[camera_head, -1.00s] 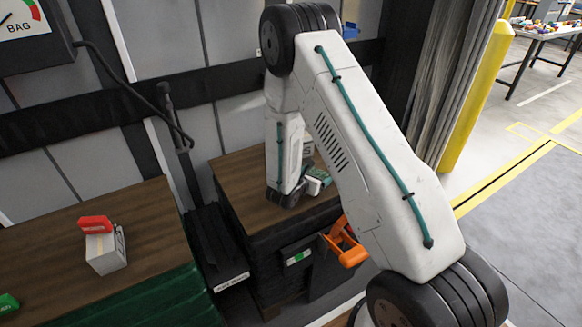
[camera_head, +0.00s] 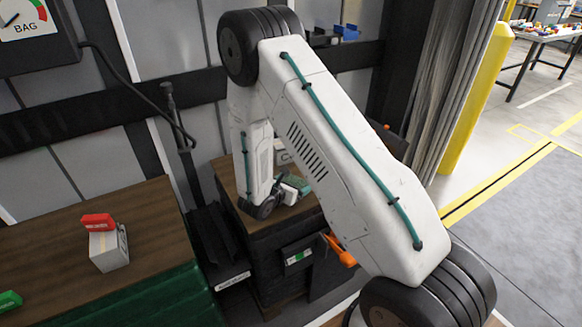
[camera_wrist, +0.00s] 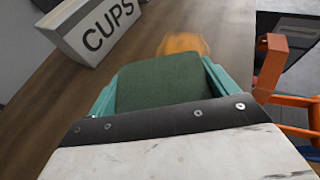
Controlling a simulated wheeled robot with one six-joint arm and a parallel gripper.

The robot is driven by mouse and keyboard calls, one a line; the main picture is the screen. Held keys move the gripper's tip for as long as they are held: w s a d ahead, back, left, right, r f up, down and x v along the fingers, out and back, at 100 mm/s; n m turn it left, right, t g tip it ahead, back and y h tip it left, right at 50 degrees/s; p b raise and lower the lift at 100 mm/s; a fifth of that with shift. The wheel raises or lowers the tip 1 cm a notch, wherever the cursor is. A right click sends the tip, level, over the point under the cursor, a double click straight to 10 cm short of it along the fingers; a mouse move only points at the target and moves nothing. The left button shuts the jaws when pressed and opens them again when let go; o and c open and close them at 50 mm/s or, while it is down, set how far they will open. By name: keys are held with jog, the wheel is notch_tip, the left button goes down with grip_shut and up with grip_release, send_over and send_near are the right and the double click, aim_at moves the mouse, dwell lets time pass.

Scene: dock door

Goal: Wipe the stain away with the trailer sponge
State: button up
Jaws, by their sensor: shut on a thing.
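A dark green sponge (camera_wrist: 160,82) is held between the teal fingers of my gripper (camera_wrist: 158,72) in the wrist view. An orange stain (camera_wrist: 183,44) shows on the brown wooden top (camera_wrist: 222,18), just beyond the sponge's far edge. In the wrist view the sponge and the stain look close; whether the sponge touches the top I cannot tell. In the head view my gripper (camera_head: 293,187) is low over the wooden top of the dark stand, and my arm hides the stain.
A white box marked CUPS (camera_wrist: 98,28) stands at the upper left of the wrist view. An orange lever (camera_head: 341,252) juts from the stand's front. At left, a second wooden top (camera_head: 50,240) bears a grey-white box (camera_head: 107,248) with a red piece on it.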

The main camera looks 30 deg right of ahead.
jog(key=shift+d+r, duration=0.15)
jog(key=shift+r, duration=3.75)
